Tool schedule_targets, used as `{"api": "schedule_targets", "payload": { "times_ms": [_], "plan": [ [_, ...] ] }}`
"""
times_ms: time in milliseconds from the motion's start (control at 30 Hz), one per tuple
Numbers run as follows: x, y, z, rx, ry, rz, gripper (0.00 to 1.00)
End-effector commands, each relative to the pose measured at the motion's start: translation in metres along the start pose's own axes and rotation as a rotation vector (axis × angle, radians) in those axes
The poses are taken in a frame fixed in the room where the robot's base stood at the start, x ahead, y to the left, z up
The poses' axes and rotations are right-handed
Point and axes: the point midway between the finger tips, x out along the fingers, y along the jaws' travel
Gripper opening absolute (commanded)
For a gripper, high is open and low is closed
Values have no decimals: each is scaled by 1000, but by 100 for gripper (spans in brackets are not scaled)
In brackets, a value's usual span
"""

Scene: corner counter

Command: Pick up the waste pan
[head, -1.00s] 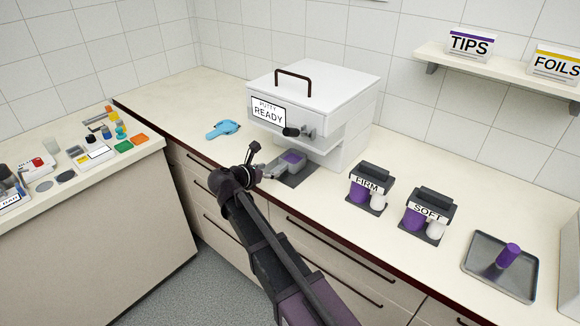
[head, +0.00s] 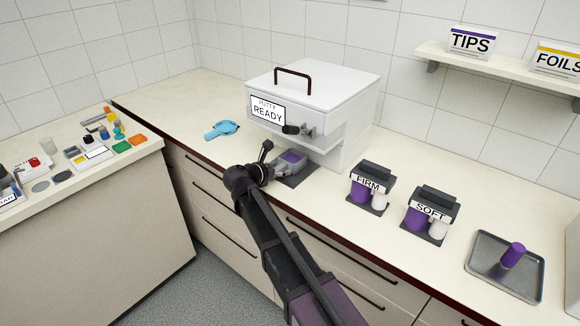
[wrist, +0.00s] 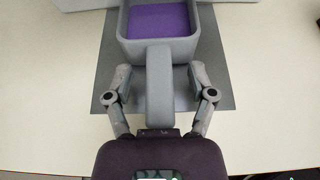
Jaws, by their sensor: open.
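The waste pan (head: 291,161) is a grey box with purple material inside, on a dark grey mat at the front of the white putty machine. In the wrist view the waste pan (wrist: 197,22) fills the top middle, its thick grey handle pointing toward me. My gripper (wrist: 159,82) is open, with one finger on each side of the handle and a visible gap on both sides. In the head view my gripper (head: 272,169) is at the pan's near left end, partly hidden by my own wrist.
The white machine (head: 345,92) marked READY stands over the pan's far end. A blue tool (head: 221,130) lies to the left. The FIRM (head: 369,187) and SOFT (head: 430,214) dispensers and a metal tray (head: 486,268) with a purple cylinder (head: 513,254) stand to the right.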

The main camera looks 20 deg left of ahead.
Motion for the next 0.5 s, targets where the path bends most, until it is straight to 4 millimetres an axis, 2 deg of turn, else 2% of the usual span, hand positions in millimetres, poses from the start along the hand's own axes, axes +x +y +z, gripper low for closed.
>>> {"api": "schedule_targets", "payload": {
  "times_ms": [267,367,500],
  "plan": [
    [0,0,0,0,0,0,71],
    [0,0,0,0,0,0,45],
    [-1,0,0,0,0,1,3]
  ]
}}
